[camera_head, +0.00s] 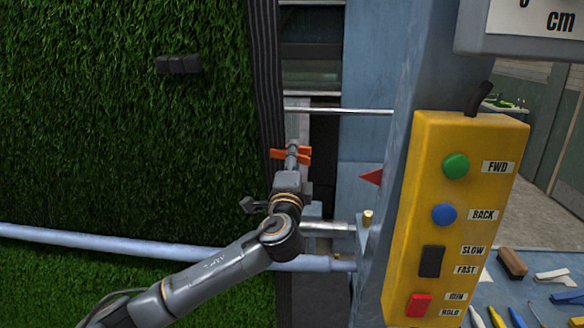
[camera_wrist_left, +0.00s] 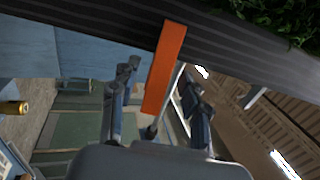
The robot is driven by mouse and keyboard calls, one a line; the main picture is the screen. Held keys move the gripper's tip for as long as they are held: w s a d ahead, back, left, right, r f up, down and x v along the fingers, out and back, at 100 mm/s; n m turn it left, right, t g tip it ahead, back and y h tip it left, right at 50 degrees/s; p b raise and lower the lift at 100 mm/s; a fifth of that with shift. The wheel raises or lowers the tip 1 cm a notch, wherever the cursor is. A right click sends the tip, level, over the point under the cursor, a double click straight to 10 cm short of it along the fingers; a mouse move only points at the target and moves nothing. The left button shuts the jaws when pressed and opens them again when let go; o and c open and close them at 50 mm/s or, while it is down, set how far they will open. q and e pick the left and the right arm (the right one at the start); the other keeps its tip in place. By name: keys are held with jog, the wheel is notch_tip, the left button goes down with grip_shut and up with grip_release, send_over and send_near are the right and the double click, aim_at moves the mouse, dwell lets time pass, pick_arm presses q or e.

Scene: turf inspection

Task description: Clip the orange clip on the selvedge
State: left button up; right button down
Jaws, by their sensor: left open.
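The orange clip (camera_head: 305,153) is at the right edge of the dark striped selvedge (camera_head: 266,90) of the hanging turf. In the left wrist view, one end of the orange clip (camera_wrist_left: 166,65) overlaps the dark selvedge (camera_wrist_left: 90,28), and its other end points back between my fingers. My left gripper (camera_head: 291,158) is right in front of the clip and hides its middle. In the left wrist view, my left gripper (camera_wrist_left: 160,88) has its fingers apart, one on each side of the clip, with gaps showing. Whether the clip's jaws grip the selvedge cannot be told. My right gripper is not in view.
A yellow control box (camera_head: 455,220) stands at the right on a blue post. A metal rod (camera_head: 340,111) crosses above the clip, and a pale blue bar (camera_head: 120,243) crosses below. A dark block (camera_head: 178,64) is on the turf. Tools lie on a blue table (camera_head: 540,262) at lower right.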

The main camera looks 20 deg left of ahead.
pick_arm(q)
jog(key=v, duration=1.2)
jog(key=w+a+f+n+g+h, duration=0.1)
jog(key=w+f+g, duration=0.2)
jog(key=f, duration=1)
jog(key=w+a+f+g+h, duration=0.1)
jog(key=w+a+f+g, duration=0.15)
jog(key=f, duration=1.05)
jog(key=s+f+n+g+h, duration=0.1)
jog(key=s+f+g, duration=0.2)
jog(key=f, duration=0.9)
jog(key=s+f+n+g, duration=0.2)
jog(key=s+f, duration=0.2)
jog(key=f, duration=0.8)
jog(key=s+f+n+g+h, duration=0.2)
jog(key=s+f+n+g, duration=0.25)
jog(key=s+f, duration=1.8)
jog(key=s+d+f+n+g, duration=0.1)
jog(key=s+f, duration=0.3)
jog(key=s, duration=0.9)
jog(key=s+d+f+n+g, duration=0.2)
jog(key=s+f+n+g, duration=0.1)
jog(key=s, duration=1)
jog(key=shift+s+f+h, duration=0.15)
jog(key=shift+f+h, duration=0.25)
jog(key=shift+f, duration=0.2)
